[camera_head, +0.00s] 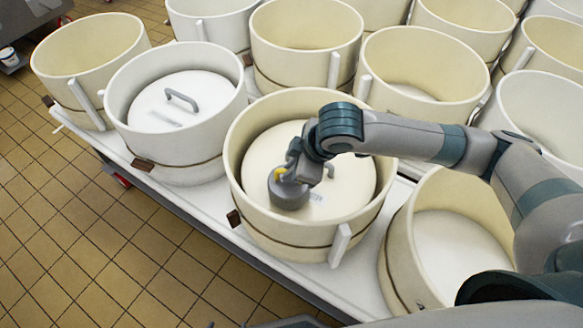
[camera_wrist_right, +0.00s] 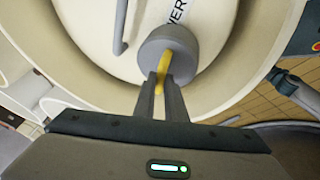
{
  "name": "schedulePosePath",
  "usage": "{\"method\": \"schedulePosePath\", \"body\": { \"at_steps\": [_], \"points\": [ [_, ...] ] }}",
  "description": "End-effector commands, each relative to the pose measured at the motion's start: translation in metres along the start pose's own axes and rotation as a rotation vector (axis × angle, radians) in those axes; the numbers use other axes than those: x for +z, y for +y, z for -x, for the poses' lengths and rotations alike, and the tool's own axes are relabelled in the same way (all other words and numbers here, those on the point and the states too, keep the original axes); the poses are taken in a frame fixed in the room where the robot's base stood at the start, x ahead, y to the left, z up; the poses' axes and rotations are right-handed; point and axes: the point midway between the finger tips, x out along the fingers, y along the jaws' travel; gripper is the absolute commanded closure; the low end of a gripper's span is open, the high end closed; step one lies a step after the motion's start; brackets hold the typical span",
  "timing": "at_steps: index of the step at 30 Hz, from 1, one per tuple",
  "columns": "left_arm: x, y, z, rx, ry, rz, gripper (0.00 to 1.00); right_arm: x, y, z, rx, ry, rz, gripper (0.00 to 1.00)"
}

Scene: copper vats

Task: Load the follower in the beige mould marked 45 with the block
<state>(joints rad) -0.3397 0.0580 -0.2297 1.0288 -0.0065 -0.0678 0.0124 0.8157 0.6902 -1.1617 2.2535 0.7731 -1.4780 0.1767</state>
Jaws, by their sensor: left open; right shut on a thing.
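The block (camera_head: 288,192) is a grey cylinder with a yellow handle. My right gripper (camera_head: 291,172) is shut on the handle, and in the right wrist view its fingers (camera_wrist_right: 162,85) pinch the yellow strip above the block (camera_wrist_right: 168,48). The block is over the cream follower (camera_head: 262,157) inside a beige mould (camera_head: 290,240), left of the follower's centre in the head view. I cannot tell whether it touches the follower. The follower's grey handle (camera_wrist_right: 121,25) is beside the block, and part of its lettering shows. No number 45 is readable. I do not see my left gripper.
A white mould (camera_head: 175,148) with a handled follower (camera_head: 180,100) stands to the left. Another beige mould (camera_head: 398,255) stands close on the right. More moulds stand behind on the white table (camera_head: 135,160). Tiled floor (camera_head: 60,230) lies in front.

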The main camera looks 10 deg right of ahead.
Motion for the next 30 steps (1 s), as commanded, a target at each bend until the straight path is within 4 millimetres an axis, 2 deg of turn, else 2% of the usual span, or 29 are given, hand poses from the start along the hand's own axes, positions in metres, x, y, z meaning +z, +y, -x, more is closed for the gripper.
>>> {"method": "schedulePosePath", "body": {
  "at_steps": [14, 30],
  "points": [
    [0.0028, -0.0061, 0.0009, -0.006, -0.005, -0.004, 0.23, -0.0018, 0.0012, 0.0011, 0.003, 0.005, 0.001, 1.00],
    [0.0006, -0.0023, 0.0003, -0.003, -0.002, 0.000, 0.23, 0.0000, 0.0002, -0.0035, 0.003, 0.006, 0.000, 1.00]
  ]
}}
